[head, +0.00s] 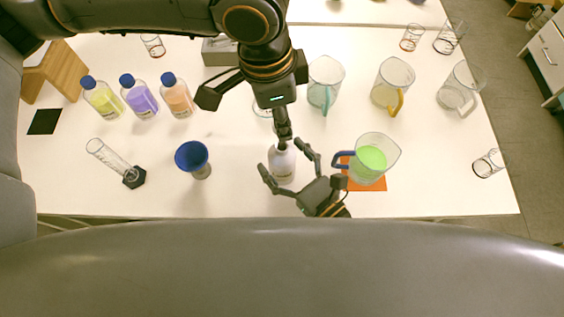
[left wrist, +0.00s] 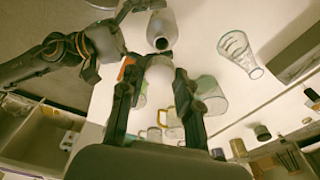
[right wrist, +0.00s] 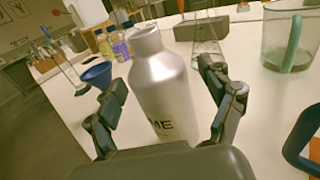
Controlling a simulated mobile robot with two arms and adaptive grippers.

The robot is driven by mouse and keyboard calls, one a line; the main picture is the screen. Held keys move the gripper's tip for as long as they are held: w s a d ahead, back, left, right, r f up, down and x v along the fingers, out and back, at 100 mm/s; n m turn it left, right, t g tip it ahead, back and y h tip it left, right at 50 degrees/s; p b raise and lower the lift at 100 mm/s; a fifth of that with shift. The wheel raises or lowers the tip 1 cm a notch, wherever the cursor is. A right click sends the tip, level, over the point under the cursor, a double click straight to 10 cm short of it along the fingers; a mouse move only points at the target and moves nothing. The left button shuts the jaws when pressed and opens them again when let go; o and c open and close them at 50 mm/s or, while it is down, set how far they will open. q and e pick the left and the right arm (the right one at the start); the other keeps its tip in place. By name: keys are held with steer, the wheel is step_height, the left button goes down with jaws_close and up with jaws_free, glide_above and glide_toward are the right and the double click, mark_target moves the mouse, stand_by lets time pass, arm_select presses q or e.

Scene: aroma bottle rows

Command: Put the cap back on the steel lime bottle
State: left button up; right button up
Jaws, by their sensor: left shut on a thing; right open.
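The steel lime bottle (head: 282,165) stands upright near the table's front edge. In the right wrist view the bottle (right wrist: 163,90) shows a bare neck and a label ending in "ME". Its dark open mouth shows in the left wrist view (left wrist: 162,43). My right gripper (head: 288,164) is open, with its fingers on either side of the bottle. My left gripper (head: 283,140) points down above the bottle and is shut on a pale rounded thing, seemingly the cap (left wrist: 159,70). In the head view the left gripper hides the bottle's top and the cap.
A jug of green liquid (head: 371,158) stands on an orange mat (head: 372,187) right of the bottle. A blue funnel (head: 191,154) and a measuring cylinder (head: 110,157) stand to the left.

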jaws_close()
arm_select(q)
glide_above(282, 146)
steer(key=shift+a+f, duration=0.1)
steer(key=shift+f, duration=2.4)
steer(key=shift+f, duration=0.1)
steer(key=shift+f, duration=0.8)
steer(key=shift+f, duration=0.55)
